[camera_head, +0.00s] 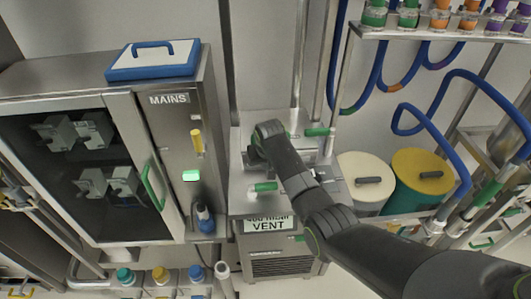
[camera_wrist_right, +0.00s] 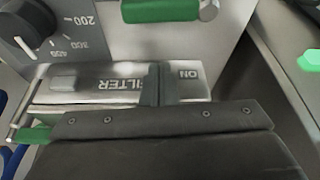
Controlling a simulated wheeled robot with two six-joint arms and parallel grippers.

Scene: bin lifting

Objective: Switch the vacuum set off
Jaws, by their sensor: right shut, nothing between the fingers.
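The vacuum set is the grey metal unit (camera_head: 285,232) in the middle of the head view, with a VENT label on its front. My right arm reaches over its top, and my right gripper (camera_wrist_right: 155,82) is shut and empty. In the right wrist view, its dark fingertips are over a metal panel (camera_wrist_right: 95,85) marked FILTER and ON, which reads upside down. I cannot tell whether they touch it. The switch itself cannot be made out. A black dial (camera_wrist_right: 28,22) and a green handle (camera_wrist_right: 160,10) lie beyond. My left gripper is not in view.
A MAINS cabinet (camera_head: 170,130) with a lit green lamp (camera_head: 191,176) stands to the left.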

